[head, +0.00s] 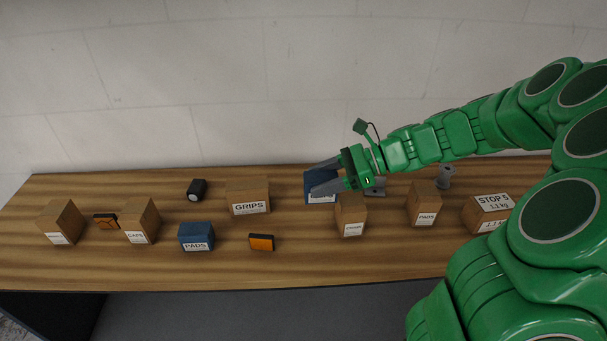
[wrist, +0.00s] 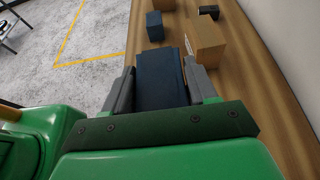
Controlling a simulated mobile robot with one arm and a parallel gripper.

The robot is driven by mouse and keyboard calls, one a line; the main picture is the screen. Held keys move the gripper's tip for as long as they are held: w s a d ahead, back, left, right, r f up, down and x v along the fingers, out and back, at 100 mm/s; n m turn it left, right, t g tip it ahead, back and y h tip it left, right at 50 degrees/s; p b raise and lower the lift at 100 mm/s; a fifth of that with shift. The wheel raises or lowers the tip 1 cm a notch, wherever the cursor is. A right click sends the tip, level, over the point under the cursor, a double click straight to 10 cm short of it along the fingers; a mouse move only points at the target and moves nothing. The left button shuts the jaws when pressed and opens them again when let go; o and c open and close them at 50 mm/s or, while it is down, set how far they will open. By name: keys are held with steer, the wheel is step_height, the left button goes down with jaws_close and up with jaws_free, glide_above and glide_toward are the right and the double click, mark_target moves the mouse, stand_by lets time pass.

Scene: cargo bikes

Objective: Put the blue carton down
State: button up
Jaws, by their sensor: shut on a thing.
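My gripper (head: 312,178) is shut on a blue carton (head: 319,197) with a white label, near the back of the wooden table (head: 100,264). In the wrist view the carton (wrist: 160,82) fills the space between the two grey fingers of my gripper (wrist: 160,70). My fingers cover part of the carton, and I cannot tell whether its underside touches the table. A second blue carton (head: 196,236), labelled PADS, stands apart to the left, nearer the front edge; it also shows in the wrist view (wrist: 155,26).
A brown GRIPS box (head: 248,190) stands left of the held carton. A brown box (head: 351,212) stands close in front of my gripper. An orange-topped item (head: 261,242) lies near the front, a black item (head: 197,189) at the back. More brown boxes stand at both ends.

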steer(key=shift+s, duration=0.15)
steer(key=w+a, duration=0.3)
steer(key=a, duration=1.6)
steer(key=w+a, duration=0.2)
steer(key=a, duration=1.6)
steer(key=shift+w+a+f, duration=1.45)
steer(key=shift+w+f, duration=0.15)
steer(key=shift+w, duration=0.2)
steer(key=shift+w+a+f, duration=1.45)
steer(key=shift+w+f, duration=0.1)
steer(key=shift+w, duration=0.2)
steer(key=shift+w+a+f, duration=1.45)
steer(key=shift+w+f, duration=0.15)
steer(key=shift+w, duration=0.2)
steer(key=shift+f, duration=1.6)
steer(key=shift+f, duration=0.15)
